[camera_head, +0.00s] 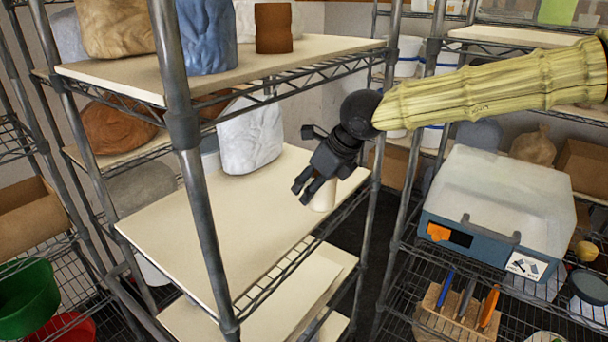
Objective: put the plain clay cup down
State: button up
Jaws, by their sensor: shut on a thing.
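A small pale, plain cup (324,197) is at my gripper (308,188), over the right end of the middle shelf board (215,215). The dark gripper reaches in from the right and points down to the left. Its fingers are shut on the cup, and they and the gripper body hide its left and upper parts. The cup looks roughly upright. Its lower end appears at the board's surface, but I cannot tell whether it touches.
A white wrapped lump (250,138) stands at the back of the same board. The rest of that board is bare. Metal posts (205,220) stand in front and to the right. A brown cup (274,28) and wrapped blocks (207,35) stand on the shelf above.

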jog(key=w+p, duration=0.1)
jog(key=w, duration=0.2)
jog(key=w+f+p, duration=0.1)
jog(key=w, duration=0.3)
jog(key=w+p, duration=0.1)
jog(key=w, duration=0.3)
jog(key=shift+w+a+f, duration=0.1)
jog(key=shift+a+f, duration=0.2)
jog(key=shift+f, duration=0.1)
jog(key=shift+w+d, duration=0.1)
jog(key=shift+w, duration=0.05)
jog(key=shift+w+f+p, duration=0.1)
jog(key=shift+f+p, duration=0.7)
jog(key=shift+f, duration=0.95)
jog(key=o, duration=1.2)
jog(key=shift+f, duration=0.1)
jog(key=shift+o, duration=0.3)
jog(key=b+v, duration=0.2)
jog(key=v, duration=1)
jog(key=shift+b, duration=0.35)
